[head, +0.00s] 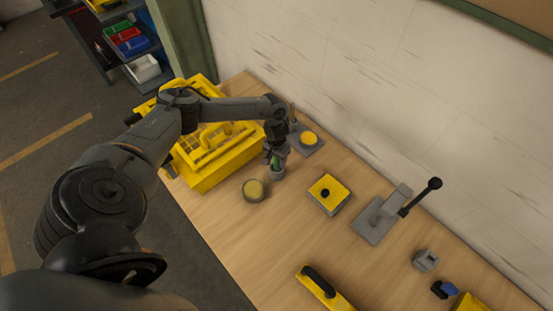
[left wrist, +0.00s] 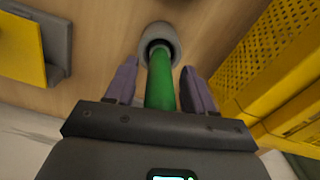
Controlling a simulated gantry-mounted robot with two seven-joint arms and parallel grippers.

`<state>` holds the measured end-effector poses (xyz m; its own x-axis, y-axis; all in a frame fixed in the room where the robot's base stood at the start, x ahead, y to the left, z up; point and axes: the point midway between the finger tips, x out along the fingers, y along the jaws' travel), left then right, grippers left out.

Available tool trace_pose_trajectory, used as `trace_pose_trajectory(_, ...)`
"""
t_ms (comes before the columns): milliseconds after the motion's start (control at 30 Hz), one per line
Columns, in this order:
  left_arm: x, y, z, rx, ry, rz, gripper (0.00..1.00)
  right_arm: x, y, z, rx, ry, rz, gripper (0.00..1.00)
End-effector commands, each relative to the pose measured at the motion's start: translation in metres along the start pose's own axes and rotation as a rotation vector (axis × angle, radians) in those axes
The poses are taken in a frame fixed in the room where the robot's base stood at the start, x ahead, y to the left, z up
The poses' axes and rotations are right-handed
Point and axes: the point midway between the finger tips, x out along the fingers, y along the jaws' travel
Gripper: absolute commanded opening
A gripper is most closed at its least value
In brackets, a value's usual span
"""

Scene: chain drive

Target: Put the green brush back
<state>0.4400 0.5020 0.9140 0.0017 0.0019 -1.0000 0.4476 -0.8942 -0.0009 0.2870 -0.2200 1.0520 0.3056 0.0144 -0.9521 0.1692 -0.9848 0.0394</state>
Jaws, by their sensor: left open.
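The green brush (left wrist: 160,85) shows in the left wrist view as a green handle. Its far end is inside a grey round cup (left wrist: 173,33), whose wall surrounds it. My left gripper (left wrist: 159,68) is open, with one finger on each side of the handle and visible gaps between. In the head view, my left gripper (head: 274,153) is just above the grey cup (head: 278,173), and only a small bit of green (head: 275,161) shows there. The brush's lower end is hidden in the cup. My right gripper is not in view.
A yellow crate (head: 205,182) stands left of the cup. A round tin (head: 254,190) is close in front. A wall backs the bench.

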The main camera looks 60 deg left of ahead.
Motion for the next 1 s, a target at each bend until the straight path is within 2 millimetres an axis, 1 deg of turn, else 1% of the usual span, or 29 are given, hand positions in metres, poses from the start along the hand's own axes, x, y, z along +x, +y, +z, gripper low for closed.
trace_pose_trajectory(167, -0.019, 0.000, -0.001, 0.001, 0.002, 0.001, 0.53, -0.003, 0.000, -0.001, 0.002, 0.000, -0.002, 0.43)
trace_pose_trajectory(500, -0.081, 0.000, -0.001, 0.001, 0.003, 0.002, 0.53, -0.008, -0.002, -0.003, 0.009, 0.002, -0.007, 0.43)
trace_pose_trajectory(600, -0.096, 0.000, -0.001, 0.001, 0.003, 0.001, 0.53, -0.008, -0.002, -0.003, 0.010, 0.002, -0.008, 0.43)
trace_pose_trajectory(767, -0.112, 0.001, 0.000, 0.004, 0.001, 0.001, 0.53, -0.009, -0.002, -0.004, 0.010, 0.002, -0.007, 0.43)
trace_pose_trajectory(867, -0.112, 0.011, 0.002, 0.040, 0.009, 0.010, 0.53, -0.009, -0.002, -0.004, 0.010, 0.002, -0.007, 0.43)
trace_pose_trajectory(967, -0.100, 0.041, 0.008, 0.148, 0.040, 0.035, 0.53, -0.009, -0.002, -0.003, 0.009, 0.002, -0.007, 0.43)
trace_pose_trajectory(1000, -0.092, 0.059, 0.013, 0.211, 0.061, 0.051, 0.53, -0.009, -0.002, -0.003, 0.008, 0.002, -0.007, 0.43)
